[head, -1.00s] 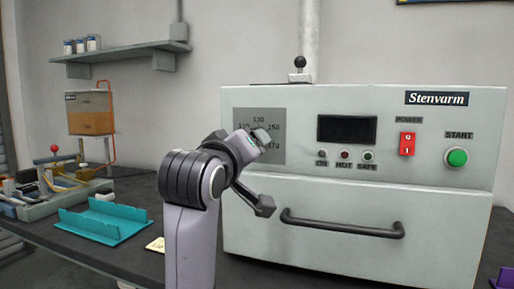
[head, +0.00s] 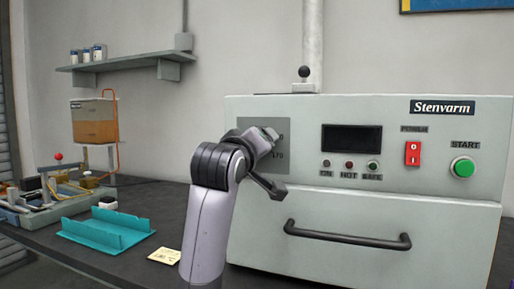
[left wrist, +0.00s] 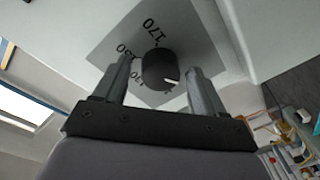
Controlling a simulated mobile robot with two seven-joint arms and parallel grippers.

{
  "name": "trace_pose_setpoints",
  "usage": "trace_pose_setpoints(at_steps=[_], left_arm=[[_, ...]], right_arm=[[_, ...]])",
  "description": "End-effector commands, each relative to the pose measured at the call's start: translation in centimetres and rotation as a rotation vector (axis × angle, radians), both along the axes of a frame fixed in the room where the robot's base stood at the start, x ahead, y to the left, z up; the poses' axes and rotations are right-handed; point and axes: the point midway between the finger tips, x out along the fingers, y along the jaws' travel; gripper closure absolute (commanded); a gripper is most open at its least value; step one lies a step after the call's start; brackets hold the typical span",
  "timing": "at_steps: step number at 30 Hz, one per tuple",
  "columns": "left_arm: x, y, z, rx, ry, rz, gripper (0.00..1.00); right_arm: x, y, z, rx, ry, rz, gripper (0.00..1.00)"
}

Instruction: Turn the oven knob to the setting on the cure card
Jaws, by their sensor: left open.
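The black oven knob (left wrist: 160,68) shows in the left wrist view on a grey dial plate (left wrist: 190,38); in the head view my arm hides it. Its white mark points to the lower right in the wrist view, toward a partly hidden numeral and away from 170. My left gripper (left wrist: 162,74) is open, with one finger on each side of the knob; I cannot tell whether they touch it. The dial plate (head: 280,126) is partly covered in the head view. A small cream card (head: 163,256) lies on the bench, its writing too small to read.
The oven (head: 450,215) has a dark display (head: 351,138), a red power switch (head: 412,153), a green start button (head: 462,168) and a protruding door handle (head: 345,238). A teal tray (head: 105,230) and a winding fixture (head: 50,200) stand on the bench at left.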

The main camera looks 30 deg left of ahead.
Motion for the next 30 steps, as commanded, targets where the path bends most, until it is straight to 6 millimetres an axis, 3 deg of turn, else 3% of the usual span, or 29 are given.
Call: trace_pose_setpoints(at_steps=[3,9,20,30], left_arm=[[0.0,0.0,0.0,0.0,-0.001,0.001,0.29],[0.0,0.0,0.0,0.0,-0.001,0.001,0.86],[0.0,0.0,0.1,0.046,0.013,0.001,0.85],[0.0,0.0,0.2,0.275,0.07,0.001,0.85]], right_arm=[[0.0,0.0,0.0,0.0,-0.001,0.0,0.57],[0.3,0.0,0.2,0.0,-0.007,-0.001,0.57],[0.4,0.0,0.8,-0.001,-0.009,-0.001,0.57],[0.4,-0.1,3.1,-0.003,-0.011,0.001,0.57]])
